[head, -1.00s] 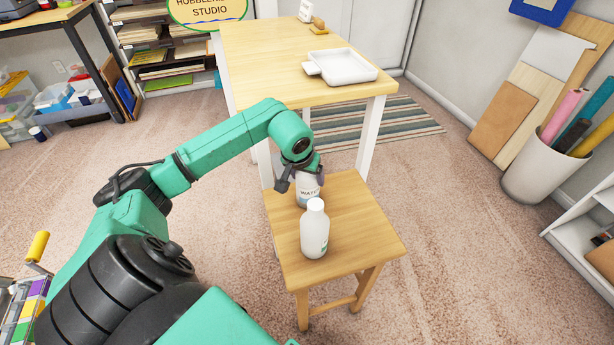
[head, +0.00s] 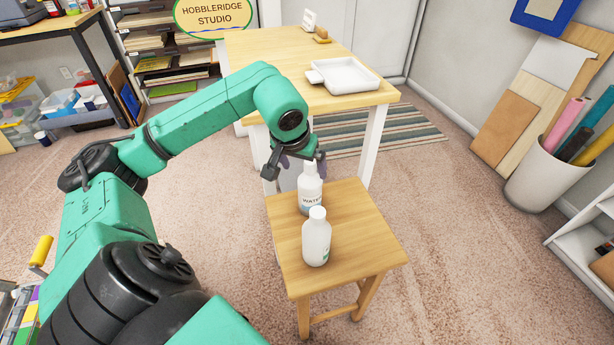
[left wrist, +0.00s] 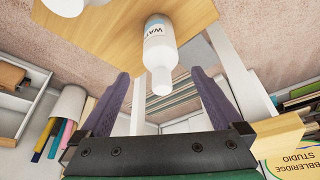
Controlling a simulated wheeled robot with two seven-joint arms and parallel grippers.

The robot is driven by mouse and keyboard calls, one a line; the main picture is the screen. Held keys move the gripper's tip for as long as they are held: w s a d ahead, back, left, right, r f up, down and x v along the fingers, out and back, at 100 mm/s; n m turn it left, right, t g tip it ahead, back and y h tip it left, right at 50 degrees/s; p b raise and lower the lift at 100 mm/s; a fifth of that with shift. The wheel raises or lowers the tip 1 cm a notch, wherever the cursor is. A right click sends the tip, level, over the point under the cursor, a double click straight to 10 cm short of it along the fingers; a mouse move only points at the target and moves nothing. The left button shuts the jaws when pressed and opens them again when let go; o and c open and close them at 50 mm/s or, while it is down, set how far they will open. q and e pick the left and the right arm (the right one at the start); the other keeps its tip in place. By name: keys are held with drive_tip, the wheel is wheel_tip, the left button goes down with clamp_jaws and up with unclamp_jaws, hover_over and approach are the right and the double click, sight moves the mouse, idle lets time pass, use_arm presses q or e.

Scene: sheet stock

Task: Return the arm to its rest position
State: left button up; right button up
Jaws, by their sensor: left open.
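My left gripper (head: 294,168) is open and empty, just behind and above a white bottle labelled WATER (head: 310,190). That bottle stands upright on the small wooden stool (head: 355,222). In the left wrist view the water bottle (left wrist: 158,55) shows beyond and between the two purple-padded fingers, with nothing gripped. A second white bottle (head: 316,238) stands upright on the stool, nearer to me. My left arm reaches in from the left, bent at the elbow. My right gripper is not in view.
A wooden table (head: 270,60) with a white tray (head: 343,75) stands behind the stool. A bin of rolls (head: 545,170) is at the right. A shelf rack (head: 165,55) and a dark-framed bench (head: 50,25) are at the back left. Carpet around the stool is clear.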

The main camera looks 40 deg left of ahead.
use_arm(q)
drive_tip(key=shift+s+r, duration=0.25)
drive_tip(key=shift+r, duration=0.35)
